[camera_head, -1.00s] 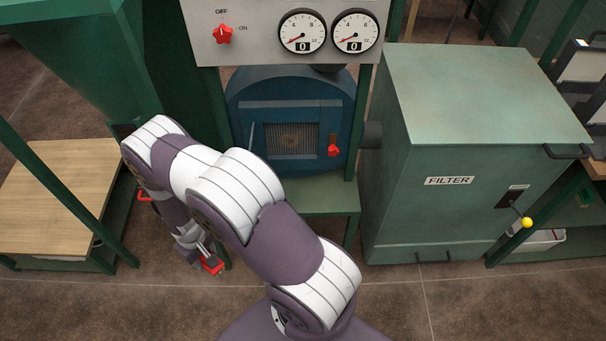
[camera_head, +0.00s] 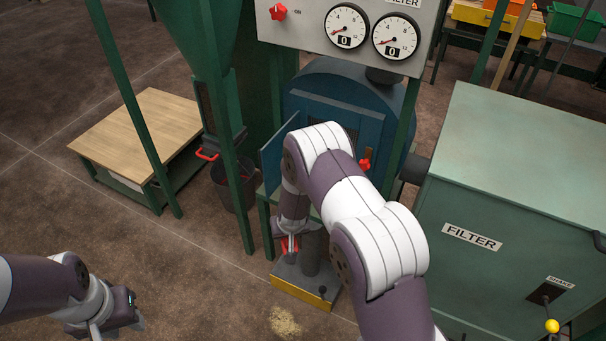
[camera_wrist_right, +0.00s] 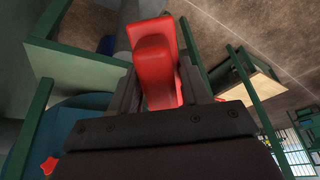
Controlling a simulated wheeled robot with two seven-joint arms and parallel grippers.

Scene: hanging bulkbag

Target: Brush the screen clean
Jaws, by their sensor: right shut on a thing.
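The blue round-topped machine (camera_head: 345,92) stands at centre under the gauge panel. Its front opening, where the screen sits, is mostly hidden behind my right arm. A blue door panel (camera_head: 274,162) stands out at its left. My right gripper (camera_head: 290,243) is low in front of the machine, below the opening and apart from it. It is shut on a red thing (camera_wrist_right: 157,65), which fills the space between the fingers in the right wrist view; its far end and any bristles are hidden. My left gripper (camera_head: 115,328) is at the bottom left, fingers apart, empty, tips near the picture edge.
A green filter cabinet (camera_head: 510,180) stands close at right with a yellow-knobbed lever (camera_head: 551,326). Green posts (camera_head: 230,130) and a wooden-topped table (camera_head: 140,130) are at left, with a dark bin (camera_head: 232,187) beside. Loose grains (camera_head: 285,322) lie on the floor. The lower-left floor is open.

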